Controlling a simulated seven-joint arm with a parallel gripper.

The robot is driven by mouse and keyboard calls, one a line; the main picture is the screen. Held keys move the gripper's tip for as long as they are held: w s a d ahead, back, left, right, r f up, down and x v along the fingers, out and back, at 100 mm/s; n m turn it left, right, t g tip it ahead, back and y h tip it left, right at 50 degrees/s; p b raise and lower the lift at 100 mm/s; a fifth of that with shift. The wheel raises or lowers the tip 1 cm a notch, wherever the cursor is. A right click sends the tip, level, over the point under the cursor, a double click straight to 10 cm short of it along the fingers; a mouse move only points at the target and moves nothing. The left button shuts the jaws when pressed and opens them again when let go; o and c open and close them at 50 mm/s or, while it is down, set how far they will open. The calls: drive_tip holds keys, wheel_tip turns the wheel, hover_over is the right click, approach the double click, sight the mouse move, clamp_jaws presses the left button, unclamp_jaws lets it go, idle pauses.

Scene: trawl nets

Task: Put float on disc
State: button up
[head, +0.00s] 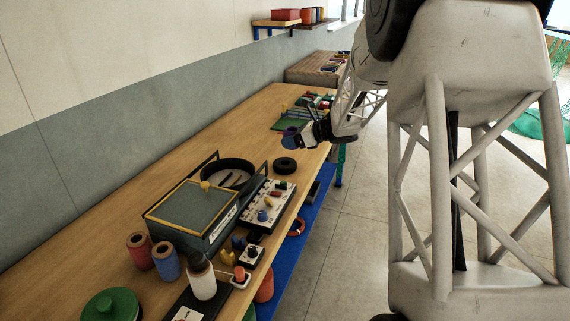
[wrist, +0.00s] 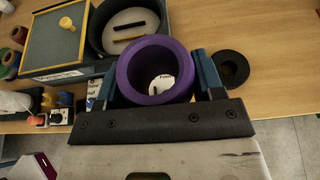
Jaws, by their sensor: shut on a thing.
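A purple ring-shaped float (wrist: 122,75) sits between the two fingers of my gripper (wrist: 156,72) in the wrist view. My gripper is shut on it, with a finger on each side. In the head view the gripper (head: 303,137) and the float (head: 289,138) are above the table, beyond a black disc (head: 285,170). The black disc lies flat on the table and is apart from the float. In the wrist view the disc (wrist: 241,70) is just right of the right finger, with a round opening in its middle.
A box with a yellow-framed lid (head: 185,216) and a round black basin (head: 228,166) stand left of the disc. A white panel with small coloured pieces (head: 266,204) is near the front edge. Red (head: 139,251) and blue (head: 166,260) spools stand nearer.

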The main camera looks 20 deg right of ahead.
wheel_tip(320, 180, down, 11)
drive_tip(key=shift+r, duration=0.1)
idle(0.4)
hover_over(285, 162)
drive_tip(key=shift+a+f, duration=0.1)
drive_tip(key=shift+f, duration=0.7)
drive_tip(key=shift+f, duration=0.1)
idle(0.3)
drive_tip(key=shift+f, duration=1.6)
drive_tip(key=shift+f, duration=0.2)
